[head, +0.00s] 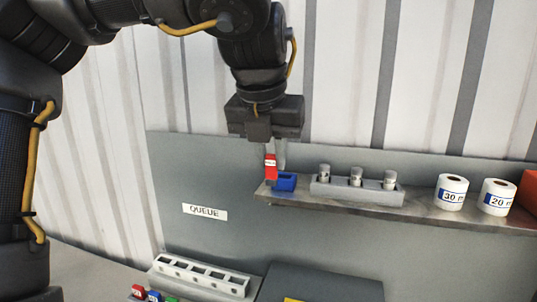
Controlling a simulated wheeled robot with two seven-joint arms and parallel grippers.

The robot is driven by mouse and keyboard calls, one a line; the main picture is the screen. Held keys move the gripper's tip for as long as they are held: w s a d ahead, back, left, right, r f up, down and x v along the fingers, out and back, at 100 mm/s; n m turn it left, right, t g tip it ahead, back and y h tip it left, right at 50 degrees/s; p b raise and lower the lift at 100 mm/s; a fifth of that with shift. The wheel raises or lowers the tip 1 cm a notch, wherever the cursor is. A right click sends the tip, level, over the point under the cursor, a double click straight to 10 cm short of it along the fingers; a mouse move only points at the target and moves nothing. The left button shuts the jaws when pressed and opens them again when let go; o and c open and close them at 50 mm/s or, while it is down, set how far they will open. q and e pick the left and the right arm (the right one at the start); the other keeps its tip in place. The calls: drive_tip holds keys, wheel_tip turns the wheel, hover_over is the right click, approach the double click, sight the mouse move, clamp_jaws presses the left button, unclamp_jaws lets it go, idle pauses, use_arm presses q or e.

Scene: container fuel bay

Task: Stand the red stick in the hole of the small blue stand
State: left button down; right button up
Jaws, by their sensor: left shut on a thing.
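The red stick (270,174) has a small white label and is upright at the left end of the metal shelf. The small blue stand (287,182) sits on that shelf end, just right of the stick, and the stick overlaps its left edge in the picture. I cannot tell whether the stick is in front of the stand, touching it or at its hole. My left gripper (272,156) points down from above and is shut on the top of the red stick. My right gripper is not in view.
A grey holder (357,190) with three metal-capped pieces stands right of the blue stand. Two white rolls (452,192) and a red box (530,193) are farther right. Below are a white slotted rack (201,276), small coloured pieces (153,296) and a "QUEUE" label (205,212).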

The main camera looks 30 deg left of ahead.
use_arm(q)
drive_tip(key=w+a+p, duration=0.2)
drive_tip(key=w, duration=0.7)
drive_tip(key=shift+w+a+f, duration=0.2)
drive_tip(key=shift+w+a, duration=0.05)
drive_tip(key=shift+w, duration=0.15)
idle(0.4)
drive_tip(key=shift+f, duration=0.65)
idle(0.3)
drive_tip(key=shift+f+b, duration=0.5)
drive_tip(key=shift+f, duration=0.15)
drive_tip(key=shift+f, duration=0.15)
drive_tip(key=shift+f+b, duration=0.3)
drive_tip(key=shift+f, duration=0.15)
